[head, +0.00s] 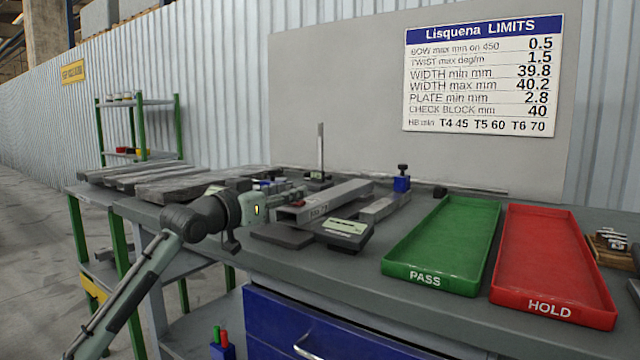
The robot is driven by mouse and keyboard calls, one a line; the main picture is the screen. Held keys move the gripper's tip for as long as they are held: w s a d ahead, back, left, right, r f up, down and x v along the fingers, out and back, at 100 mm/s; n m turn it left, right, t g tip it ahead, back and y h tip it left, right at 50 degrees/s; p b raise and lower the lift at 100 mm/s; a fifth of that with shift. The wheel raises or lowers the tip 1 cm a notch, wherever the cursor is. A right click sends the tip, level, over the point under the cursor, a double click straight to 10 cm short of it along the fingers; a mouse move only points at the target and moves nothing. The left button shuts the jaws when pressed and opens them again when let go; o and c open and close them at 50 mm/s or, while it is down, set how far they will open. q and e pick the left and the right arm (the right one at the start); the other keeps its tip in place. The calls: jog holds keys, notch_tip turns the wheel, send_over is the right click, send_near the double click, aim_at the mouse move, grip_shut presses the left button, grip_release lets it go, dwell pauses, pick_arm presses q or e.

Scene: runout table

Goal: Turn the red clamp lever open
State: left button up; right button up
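My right gripper is not in view.
The grey table (345,285) holds a digital gauge (345,229), a blue block with a black knob (402,184), a green PASS tray (445,245) and a red HOLD tray (552,262). Grey bars (180,186) lie at the left. An upright post (320,150) stands behind the channel.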

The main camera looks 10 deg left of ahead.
pick_arm(q)
jog(key=shift+w+d+r, duration=0.1)
jog(key=shift+w+r, duration=0.1)
jog(key=shift+w, duration=0.1)
jog(key=x, duration=0.6)
jog(key=shift+p, duration=0.35)
jog(key=shift+w+d, duration=0.1)
jog(key=shift+w, duration=0.3)
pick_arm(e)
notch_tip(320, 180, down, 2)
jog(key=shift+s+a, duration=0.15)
pick_arm(q)
grip_shut()
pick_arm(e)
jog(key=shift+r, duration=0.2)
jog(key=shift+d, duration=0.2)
